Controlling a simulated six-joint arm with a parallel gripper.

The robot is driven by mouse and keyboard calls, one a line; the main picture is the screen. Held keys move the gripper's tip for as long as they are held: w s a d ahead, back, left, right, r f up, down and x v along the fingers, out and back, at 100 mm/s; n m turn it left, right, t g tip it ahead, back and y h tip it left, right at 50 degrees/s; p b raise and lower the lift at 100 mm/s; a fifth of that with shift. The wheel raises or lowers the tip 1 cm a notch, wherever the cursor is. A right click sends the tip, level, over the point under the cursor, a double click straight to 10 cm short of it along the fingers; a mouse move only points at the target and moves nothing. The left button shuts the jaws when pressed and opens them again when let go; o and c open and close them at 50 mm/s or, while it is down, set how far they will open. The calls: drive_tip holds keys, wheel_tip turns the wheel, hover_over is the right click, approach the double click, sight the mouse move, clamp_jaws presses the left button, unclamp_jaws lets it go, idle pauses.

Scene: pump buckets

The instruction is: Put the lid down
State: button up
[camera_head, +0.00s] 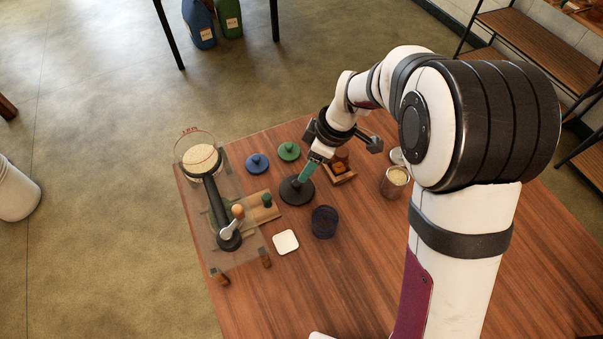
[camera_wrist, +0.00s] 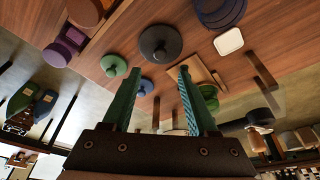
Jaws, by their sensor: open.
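A dark grey lid (camera_head: 293,194) with a knob lies flat on the wooden table. It also shows in the wrist view (camera_wrist: 160,42), just beyond the fingertips. My gripper (camera_head: 306,177) has teal fingers, which are spread apart with nothing between them in the wrist view (camera_wrist: 159,69). In the head view a finger overlaps the lid's knob area; the wrist view shows the lid apart from the fingers. A blue lid (camera_head: 257,163) and a green lid (camera_head: 289,150) lie behind it on the table.
A clear-based pump stand with a grain-topped bucket (camera_head: 202,159) and dark arm is at the left. A dark blue cup (camera_head: 324,222) and a white square (camera_head: 285,242) are in front. A metal can of grain (camera_head: 394,182) stands right. The table's front is mostly clear.

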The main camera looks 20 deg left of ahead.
drive_tip(key=s+d+r+m, duration=1)
drive_tip(key=d+m, duration=0.1)
drive_tip(key=d, duration=0.1)
drive_tip(key=s+d+m+h, duration=0.1)
drive_tip(key=s+d+m, duration=0.6)
drive_tip(key=s+m, duration=0.5)
drive_tip(key=shift+s+r+m+h, duration=0.25)
drive_tip(key=shift+s+m+h, duration=0.05)
drive_tip(key=shift+s, duration=0.35)
